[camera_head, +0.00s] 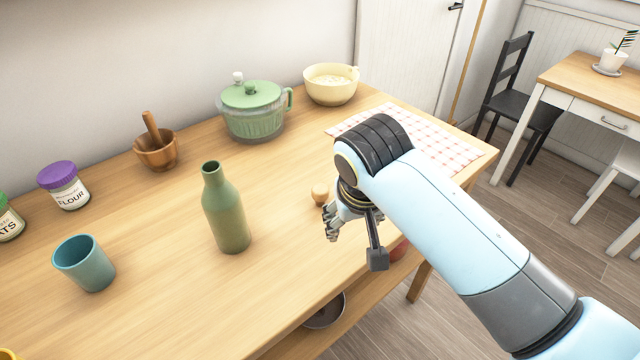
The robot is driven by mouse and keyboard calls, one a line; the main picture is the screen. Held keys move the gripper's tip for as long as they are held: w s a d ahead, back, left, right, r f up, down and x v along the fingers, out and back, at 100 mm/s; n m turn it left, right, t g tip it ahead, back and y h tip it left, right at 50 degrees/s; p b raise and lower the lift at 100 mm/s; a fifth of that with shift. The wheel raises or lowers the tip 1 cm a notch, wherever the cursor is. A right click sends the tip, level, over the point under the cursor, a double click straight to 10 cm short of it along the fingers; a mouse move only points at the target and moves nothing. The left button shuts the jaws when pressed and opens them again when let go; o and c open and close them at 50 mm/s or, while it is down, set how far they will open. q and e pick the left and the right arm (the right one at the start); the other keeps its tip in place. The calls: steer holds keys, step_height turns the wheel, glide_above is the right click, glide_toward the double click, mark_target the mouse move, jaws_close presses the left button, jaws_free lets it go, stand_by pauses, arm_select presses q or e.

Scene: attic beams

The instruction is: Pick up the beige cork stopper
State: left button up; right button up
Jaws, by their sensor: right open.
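The beige cork stopper (319,192) stands on the wooden table, right of the green bottle. My right gripper (333,235) hangs over the table close to the stopper, on its near right side. Its fingers are open and partly hidden by the wrist and each other. I cannot tell whether any finger touches the stopper. The right arm comes in from the lower right. My left gripper is out of view.
A green bottle (226,212) stands left of the stopper on the wooden table (165,225). Behind are a green lidded pot (253,115), a cream bowl (331,88) and a checkered cloth (440,146). A blue cup (84,265) stands at the left.

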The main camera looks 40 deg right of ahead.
mark_target(320, 189)
steer(key=w+a+r+m+p, duration=0.1)
steer(key=w+r+m+p, duration=0.1)
steer(key=w+r+m, duration=0.5)
steer(key=w+f+n, duration=0.1)
steer(key=w+d+f, duration=0.1)
steer(key=f, duration=0.1)
steer(key=w+f+n, duration=0.1)
steer(key=shift+w+d+f+n+h, duration=0.15)
steer(key=shift+w+f+n+h, duration=0.15)
steer(key=shift+f+h, duration=0.1)
steer(key=x, duration=0.6)
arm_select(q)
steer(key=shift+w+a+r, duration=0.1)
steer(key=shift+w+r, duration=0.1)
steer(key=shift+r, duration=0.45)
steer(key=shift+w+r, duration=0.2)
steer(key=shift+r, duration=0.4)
arm_select(e)
steer(key=c, duration=0.9)
